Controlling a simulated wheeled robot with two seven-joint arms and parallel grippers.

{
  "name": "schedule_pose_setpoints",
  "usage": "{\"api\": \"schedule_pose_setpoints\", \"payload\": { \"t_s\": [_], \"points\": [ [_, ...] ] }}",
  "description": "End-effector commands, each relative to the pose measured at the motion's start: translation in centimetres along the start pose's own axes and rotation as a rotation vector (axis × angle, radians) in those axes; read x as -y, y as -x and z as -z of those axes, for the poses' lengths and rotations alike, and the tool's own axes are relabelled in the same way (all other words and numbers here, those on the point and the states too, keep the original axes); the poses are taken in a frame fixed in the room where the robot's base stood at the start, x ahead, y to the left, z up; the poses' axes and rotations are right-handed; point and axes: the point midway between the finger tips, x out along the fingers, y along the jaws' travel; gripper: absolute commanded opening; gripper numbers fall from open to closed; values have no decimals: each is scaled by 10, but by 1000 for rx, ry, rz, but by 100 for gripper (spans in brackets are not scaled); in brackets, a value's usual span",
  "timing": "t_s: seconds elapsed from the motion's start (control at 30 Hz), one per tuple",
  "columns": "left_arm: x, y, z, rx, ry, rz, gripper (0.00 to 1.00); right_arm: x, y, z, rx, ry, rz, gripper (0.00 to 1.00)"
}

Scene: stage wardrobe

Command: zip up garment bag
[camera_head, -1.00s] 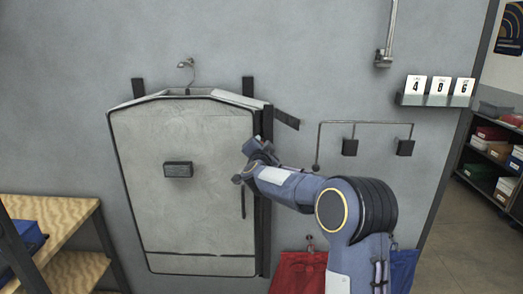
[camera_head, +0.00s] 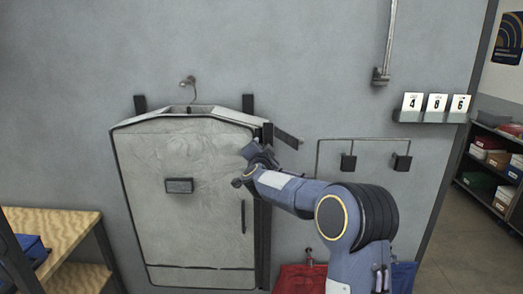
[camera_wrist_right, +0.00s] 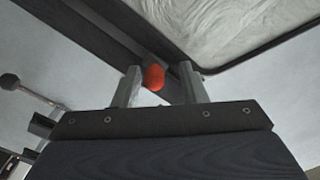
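The grey garment bag (camera_head: 200,220) hangs flat against the wall from a hook, with a dark edge and a small dark label block on its front. My right gripper (camera_head: 255,156) is at the bag's upper right edge. In the right wrist view, the two fingers of my right gripper (camera_wrist_right: 160,72) stand apart with a small orange-red piece (camera_wrist_right: 153,78) between them, perhaps the zip pull. It sits nearer the left finger; a gap shows towards the right finger. The bag's pale cloth (camera_wrist_right: 230,30) is beyond them. My left gripper is not in view.
A dark strap or bar (camera_head: 287,138) sticks out at the bag's upper right. A wooden shelf (camera_head: 55,235) stands at lower left.

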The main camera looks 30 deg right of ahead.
Motion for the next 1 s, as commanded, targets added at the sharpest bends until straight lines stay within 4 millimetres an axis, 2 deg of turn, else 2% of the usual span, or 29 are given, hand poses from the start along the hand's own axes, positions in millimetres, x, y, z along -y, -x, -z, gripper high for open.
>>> {"api": "schedule_pose_setpoints", "payload": {
  "t_s": [0.13, 0.23, 0.5, 0.63, 0.77, 1.0],
  "points": [
    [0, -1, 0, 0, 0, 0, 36, -1, 1, -2, 3, 1, -1, 39],
    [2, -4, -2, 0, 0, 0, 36, -1, 9, -2, 4, 0, 0, 39],
    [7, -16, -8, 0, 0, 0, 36, -1, 54, -2, 3, -1, 2, 39],
    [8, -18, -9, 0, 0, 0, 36, -1, 70, -1, 2, -1, 1, 39],
    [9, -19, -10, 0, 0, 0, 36, 0, 78, -1, 1, 0, 1, 39],
    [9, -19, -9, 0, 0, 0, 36, 0, 78, 0, 1, 0, 0, 39]
  ]
}}
